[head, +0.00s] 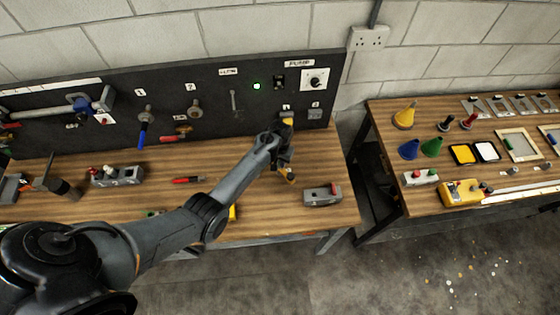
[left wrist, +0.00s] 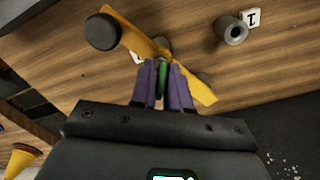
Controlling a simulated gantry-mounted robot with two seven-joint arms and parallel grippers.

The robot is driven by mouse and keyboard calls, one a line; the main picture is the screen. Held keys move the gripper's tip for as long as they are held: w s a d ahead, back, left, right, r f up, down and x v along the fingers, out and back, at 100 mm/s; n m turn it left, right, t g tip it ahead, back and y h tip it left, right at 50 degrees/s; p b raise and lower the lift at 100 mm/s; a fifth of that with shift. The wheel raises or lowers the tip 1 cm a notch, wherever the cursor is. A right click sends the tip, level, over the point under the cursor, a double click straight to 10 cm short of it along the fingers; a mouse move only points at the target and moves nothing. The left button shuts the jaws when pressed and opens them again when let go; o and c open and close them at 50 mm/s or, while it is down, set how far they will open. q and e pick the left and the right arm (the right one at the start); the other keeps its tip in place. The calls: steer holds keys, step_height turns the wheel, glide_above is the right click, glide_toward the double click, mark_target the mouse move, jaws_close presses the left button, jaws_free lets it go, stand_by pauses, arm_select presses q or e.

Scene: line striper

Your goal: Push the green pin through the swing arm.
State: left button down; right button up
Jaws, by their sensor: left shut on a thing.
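My left gripper (left wrist: 163,82) has purple fingers shut on the green pin (left wrist: 162,79), a short green strip between them in the left wrist view. The yellow-orange swing arm (left wrist: 190,80) runs diagonally behind the fingers, with a dark round wheel (left wrist: 103,32) at its upper left end. The pin's far end lies close to the middle of the swing arm; I cannot tell how deep it sits. In the head view my left arm reaches to the right end of the workbench (head: 240,205), and its forearm partly hides yellow parts there. My right gripper is not in view.
A grey cylinder (left wrist: 233,30) stands beside a numbered tag. In the head view a grey block (head: 322,196) sits right of my gripper, with the black tool panel (head: 215,75) behind. A second table (head: 400,195) with cones stands across a gap.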

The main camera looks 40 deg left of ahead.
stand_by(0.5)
arm_select(q)
steer(key=shift+f, duration=0.4)
steer(key=c, duration=0.7)
jaws_free()
steer(key=shift+r, duration=0.15)
step_height(320, 180, up, 5)
steer(key=p, duration=0.4)
steer(key=shift+f+p, duration=0.2)
steer(key=shift+p, duration=0.2)
steer(key=shift+r+p, duration=0.7)
steer(key=shift+r, duration=0.4)
steer(key=shift+s, duration=0.1)
